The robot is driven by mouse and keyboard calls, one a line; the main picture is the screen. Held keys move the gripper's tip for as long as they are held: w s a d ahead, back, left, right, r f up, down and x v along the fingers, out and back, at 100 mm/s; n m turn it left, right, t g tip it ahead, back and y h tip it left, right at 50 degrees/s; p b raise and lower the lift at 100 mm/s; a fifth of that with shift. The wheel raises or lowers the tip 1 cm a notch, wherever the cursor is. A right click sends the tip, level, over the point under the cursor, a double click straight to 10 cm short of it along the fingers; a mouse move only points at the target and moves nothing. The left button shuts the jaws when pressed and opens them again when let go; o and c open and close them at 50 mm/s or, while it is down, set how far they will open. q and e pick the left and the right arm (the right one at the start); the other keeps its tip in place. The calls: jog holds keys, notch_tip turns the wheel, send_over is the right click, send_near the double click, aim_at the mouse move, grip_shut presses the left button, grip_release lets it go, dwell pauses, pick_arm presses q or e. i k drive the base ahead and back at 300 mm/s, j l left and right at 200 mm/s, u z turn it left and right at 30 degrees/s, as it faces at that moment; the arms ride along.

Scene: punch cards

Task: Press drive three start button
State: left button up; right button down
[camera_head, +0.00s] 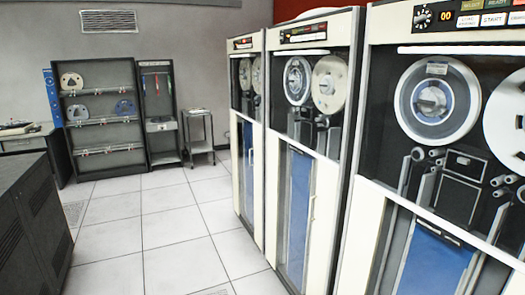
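Several tall tape drives stand in a row on the right. The nearest drive (360,235) has a top panel with a dial (422,18), an orange "00" readout (446,15) and a white button marked START (494,20). The middle drive (326,190) and the far drive (258,170) have similar panels, too small to read. I cannot tell which one is drive three. Neither of my grippers is in view.
A dark cabinet (25,215) stands at the left. A tape rack (100,115), a narrow rack (160,110) and a small cart (198,135) stand along the back wall. The tiled floor (165,225) between cabinet and drives is clear.

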aim_at(498, 19)
jog(key=z, duration=1.25)
